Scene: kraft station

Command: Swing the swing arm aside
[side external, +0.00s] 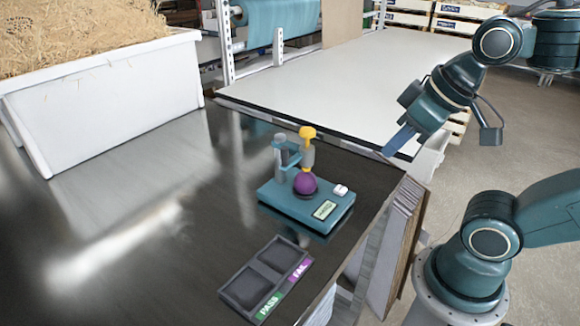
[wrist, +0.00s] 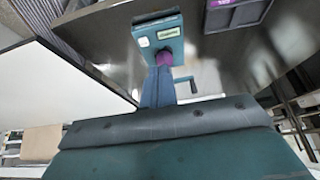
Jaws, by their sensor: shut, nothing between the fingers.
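A tester with a teal base (side external: 330,213) stands on the dark table, with a small display and a white button. A purple ball (side external: 305,183) sits on it. The teal swing arm (side external: 288,158) reaches from a grey post, carrying a yellow-topped plunger (side external: 308,133) directly over the ball; whether they touch is unclear. My gripper (side external: 390,150) is shut and empty, high to the right of the tester and apart from it. In the wrist view, my gripper (wrist: 158,72) partly hides the purple ball (wrist: 165,57). A teal bar (wrist: 184,80) beside the fingers may be the swing arm.
A dark two-well tray (side external: 265,272) marked PASS and FAIL lies in front of the tester. A white bin of straw-like filling (side external: 110,100) stands at the back left. A white table (side external: 340,85) lies behind. The dark table's left part is clear.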

